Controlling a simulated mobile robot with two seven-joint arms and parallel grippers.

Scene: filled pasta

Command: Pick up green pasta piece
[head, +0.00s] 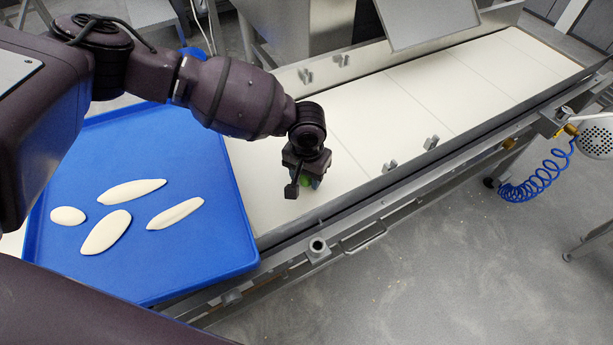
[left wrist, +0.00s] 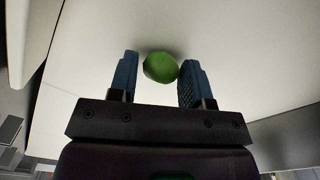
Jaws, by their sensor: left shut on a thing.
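The green pasta piece (left wrist: 160,67) is a small round green thing, seen between the two blue-padded fingers of my left gripper (left wrist: 157,80) in the left wrist view. The right-hand finger meets it, and a narrow gap shows on its left side there. In the head view a bit of the green piece (head: 306,182) shows under my left gripper (head: 303,180), which is over the near part of the pale conveyor belt (head: 440,85). The left gripper is shut on the piece. Whether the piece still touches the belt is hard to tell. My right gripper is not in view.
A blue tray (head: 165,255) left of the belt holds several pale, flat dough pieces (head: 107,231). Metal rails with small grey brackets (head: 390,166) edge the belt. A blue coiled hose (head: 540,180) hangs at the right. The belt beyond the gripper is clear.

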